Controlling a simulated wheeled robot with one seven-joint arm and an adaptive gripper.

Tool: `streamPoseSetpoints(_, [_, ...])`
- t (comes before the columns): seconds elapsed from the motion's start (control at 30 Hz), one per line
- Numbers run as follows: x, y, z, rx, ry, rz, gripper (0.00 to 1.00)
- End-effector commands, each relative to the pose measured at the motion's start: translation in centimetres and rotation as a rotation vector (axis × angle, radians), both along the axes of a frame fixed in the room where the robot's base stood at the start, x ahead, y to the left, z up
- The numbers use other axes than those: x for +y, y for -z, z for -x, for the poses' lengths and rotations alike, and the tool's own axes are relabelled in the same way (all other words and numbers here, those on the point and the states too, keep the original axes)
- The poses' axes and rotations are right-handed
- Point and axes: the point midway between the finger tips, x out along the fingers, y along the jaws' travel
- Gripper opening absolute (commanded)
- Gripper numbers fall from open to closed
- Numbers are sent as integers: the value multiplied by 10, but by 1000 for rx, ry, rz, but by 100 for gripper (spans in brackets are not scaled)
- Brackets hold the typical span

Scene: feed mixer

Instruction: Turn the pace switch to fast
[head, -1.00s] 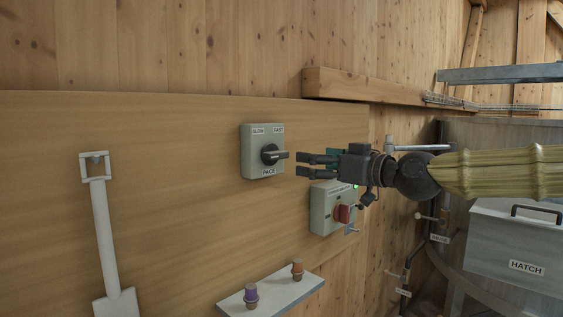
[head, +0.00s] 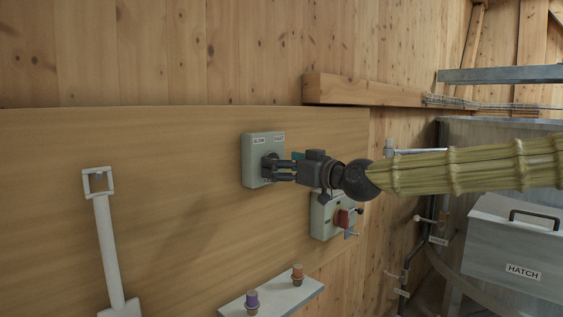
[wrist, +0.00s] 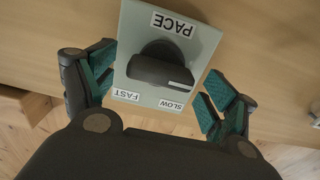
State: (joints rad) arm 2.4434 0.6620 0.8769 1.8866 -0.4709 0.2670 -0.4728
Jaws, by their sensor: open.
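The pace switch box (head: 257,150) is a grey-green box on the wooden board, labelled SLOW, FAST and PACE. In the wrist view its black knob (wrist: 160,68) shows upside down, with a white mark at its right end, on the side of the SLOW label (wrist: 171,105). The FAST label (wrist: 126,95) is at lower left there. My gripper (head: 274,168) is open at the front of the box. In the wrist view its teal-padded fingers stand wide on either side of the knob, with gaps visible. In the head view the fingers partly hide the knob.
A second box with a red switch (head: 343,218) is just below and right of my gripper. A small shelf (head: 284,300) with two coloured items sits lower down. A white shovel (head: 106,240) hangs at left. The HATCH bin (head: 515,240) stands at right.

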Motion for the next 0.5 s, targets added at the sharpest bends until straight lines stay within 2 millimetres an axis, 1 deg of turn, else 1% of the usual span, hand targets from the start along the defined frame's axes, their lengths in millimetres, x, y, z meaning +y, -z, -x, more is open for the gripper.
streamPoseSetpoints(0.37, [2,1,-3,1,0,1,86])
streamPoseSetpoints(0.5, [2,1,-2,1,0,1,60])
